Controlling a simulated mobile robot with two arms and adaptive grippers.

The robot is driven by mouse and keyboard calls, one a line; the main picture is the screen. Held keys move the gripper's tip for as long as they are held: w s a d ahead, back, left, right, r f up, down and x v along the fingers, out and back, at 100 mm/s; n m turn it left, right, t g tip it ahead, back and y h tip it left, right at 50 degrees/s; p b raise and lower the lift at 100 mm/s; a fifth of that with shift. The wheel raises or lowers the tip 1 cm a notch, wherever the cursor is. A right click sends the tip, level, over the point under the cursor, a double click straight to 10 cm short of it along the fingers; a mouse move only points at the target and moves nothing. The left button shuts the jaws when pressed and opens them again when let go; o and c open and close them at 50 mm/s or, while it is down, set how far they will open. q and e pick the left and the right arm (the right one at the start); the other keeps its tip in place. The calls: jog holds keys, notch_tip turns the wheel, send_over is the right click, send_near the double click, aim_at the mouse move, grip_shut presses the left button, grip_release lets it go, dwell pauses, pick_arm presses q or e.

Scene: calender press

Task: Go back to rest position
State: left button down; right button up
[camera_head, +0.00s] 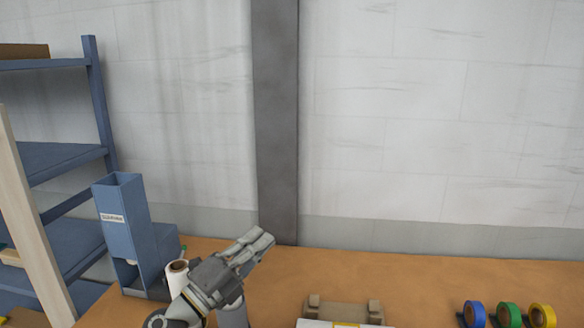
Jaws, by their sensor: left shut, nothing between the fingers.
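My left gripper (252,244) is low and left of centre in the head view, above the orange-brown table (420,281). Its fingers are together and point up to the right, with nothing seen between them. It is in front of a white roll (177,268) with a brown core, and hides part of it. A grey cylindrical shape (233,315) shows just below the gripper; I cannot tell what it is. My right gripper is not in view.
A blue box-like holder (125,225) with a label stands left of the gripper. Blue shelves (62,158) are at the far left. A brown wooden holder (342,310) lies front centre. Blue (474,315), green (509,315) and yellow (543,315) tape rolls stand at right. The table's back right is clear.

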pick_arm(q)
jog(key=s+a+f+n+y, duration=0.4)
jog(key=a+f+n+y, duration=0.4)
jog(key=n, duration=0.3)
jog(key=s+a+f+n+y, duration=0.55)
jog(key=f+n+y, duration=0.25)
jog(key=f+n, duration=0.25)
jog(key=s+f+n+g, duration=0.1)
jog(key=s+f+g, duration=0.35)
jog(key=s, duration=0.35)
jog(key=s+f+n+g+h, duration=0.1)
jog(key=s+f+n+g, duration=0.1)
jog(key=s+f+g, duration=0.45)
jog(key=s+f+n+g, duration=0.1)
jog(key=s+f, duration=0.2)
jog(key=s, duration=0.7)
notch_tip(320, 180, down, 31)
jog(key=s+g+b, duration=0.2)
jog(key=b, duration=0.3)
jog(key=s+a+f+b, duration=0.1)
jog(key=s+f+b, duration=0.1)
jog(key=s+f, duration=0.6)
jog(key=s+a+f+g+b, duration=0.1)
jog(key=s+a+f+b, duration=0.1)
jog(key=s+f, duration=0.7)
notch_tip(320, 180, down, 5)
jog(key=shift+s+b, duration=0.25)
jog(key=shift+b, duration=0.25)
